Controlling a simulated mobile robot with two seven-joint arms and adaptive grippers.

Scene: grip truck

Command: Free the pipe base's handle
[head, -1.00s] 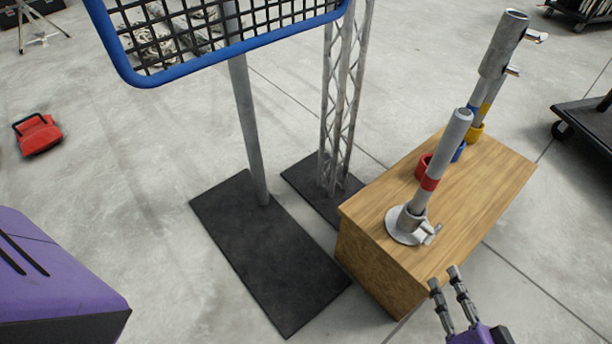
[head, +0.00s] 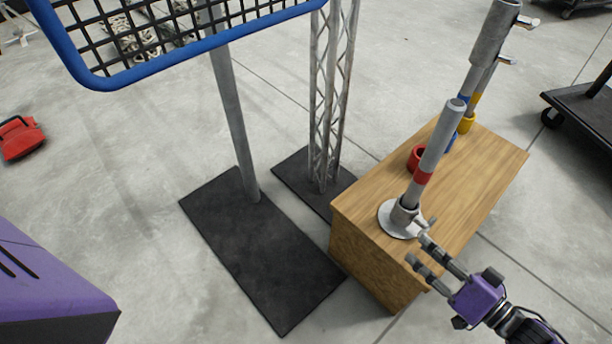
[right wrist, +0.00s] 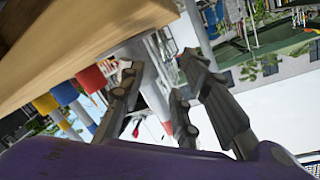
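The pipe base (head: 391,222) is a round grey metal flange with a collar, on the near end of a wooden box. A grey pipe (head: 437,147) with a red band stands tilted in its collar. The base's small handle (head: 427,223) sticks out to the right of the collar, partly hidden by a finger. My right gripper (head: 417,250) is open, fingertips just in front of the handle; I cannot tell whether they touch it. In the right wrist view its fingers (right wrist: 160,66) are spread, with the pipe (right wrist: 155,85) behind them. My left gripper is not in view.
The wooden box (head: 465,200) carries red (head: 416,157) and yellow (head: 467,124) rings and more pipes behind. A lattice truss (head: 322,120) and a post (head: 233,125) on black plates stand left. A dark cart (head: 585,115) is at right.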

